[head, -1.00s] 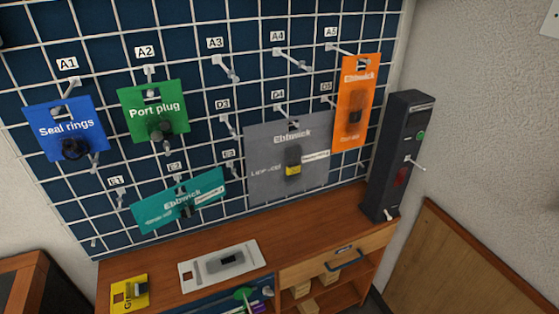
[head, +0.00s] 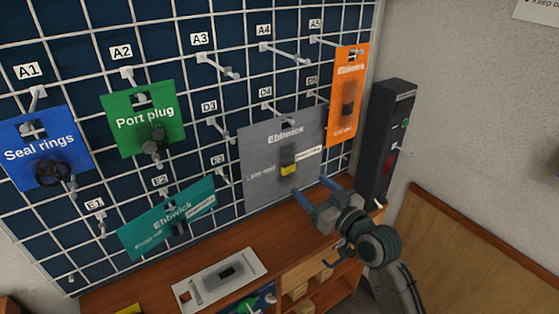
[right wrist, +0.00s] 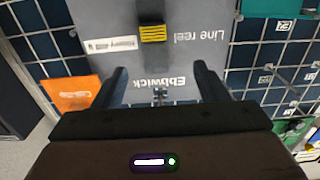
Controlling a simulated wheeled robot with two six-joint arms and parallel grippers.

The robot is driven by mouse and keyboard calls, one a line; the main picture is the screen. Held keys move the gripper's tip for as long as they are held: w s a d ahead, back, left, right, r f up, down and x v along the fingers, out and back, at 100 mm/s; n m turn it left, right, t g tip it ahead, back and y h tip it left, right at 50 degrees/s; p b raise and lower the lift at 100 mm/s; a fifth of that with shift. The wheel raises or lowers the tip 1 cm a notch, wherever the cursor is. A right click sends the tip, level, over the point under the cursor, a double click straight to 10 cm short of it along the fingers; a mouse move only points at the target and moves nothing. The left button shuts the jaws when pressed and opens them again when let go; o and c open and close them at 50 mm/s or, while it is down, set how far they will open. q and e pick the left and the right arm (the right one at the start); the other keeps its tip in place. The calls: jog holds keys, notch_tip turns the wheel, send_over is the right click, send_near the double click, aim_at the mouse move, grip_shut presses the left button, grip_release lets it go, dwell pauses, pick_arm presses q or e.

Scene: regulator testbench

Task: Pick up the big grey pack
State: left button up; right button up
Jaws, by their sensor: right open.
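The big grey pack (head: 262,165), marked Ebbwick with a yellow and black item on its front, hangs on the wire grid at right of centre in the head view. It shows upside down at the top of the right wrist view (right wrist: 190,55). My right gripper (head: 311,189) is open and empty, in front of the pack's lower right part. In the right wrist view its two fingers (right wrist: 160,72) stand apart with the pack's face behind and between them. I cannot tell how much gap is left. My left gripper is not in view.
An orange pack (head: 348,95) hangs close to the right, beside a dark upright box (head: 388,140). A teal pack (head: 168,218) hangs lower left; green (head: 130,118) and blue (head: 42,140) packs hang further left. Bare hooks stick out around the grey pack. A wooden bench (head: 130,290) lies below.

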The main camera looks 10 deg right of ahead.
aim_at(291, 167)
jog(key=p+x, duration=0.1)
jog(key=x, duration=0.2)
jog(key=p+x, duration=0.1)
jog(key=x, duration=0.2)
jog(key=d+p+x, duration=0.1)
jog(key=x, duration=0.2)
jog(key=shift+w+a+f, duration=0.1)
jog(key=shift+w+f, duration=0.15)
jog(key=shift+w, duration=0.1)
jog(key=shift+w+a+f, duration=0.1)
jog(key=shift+w, duration=0.1)
jog(key=shift+s, duration=0.1)
jog(key=shift+c, duration=0.8)
jog(key=c, duration=1.2)
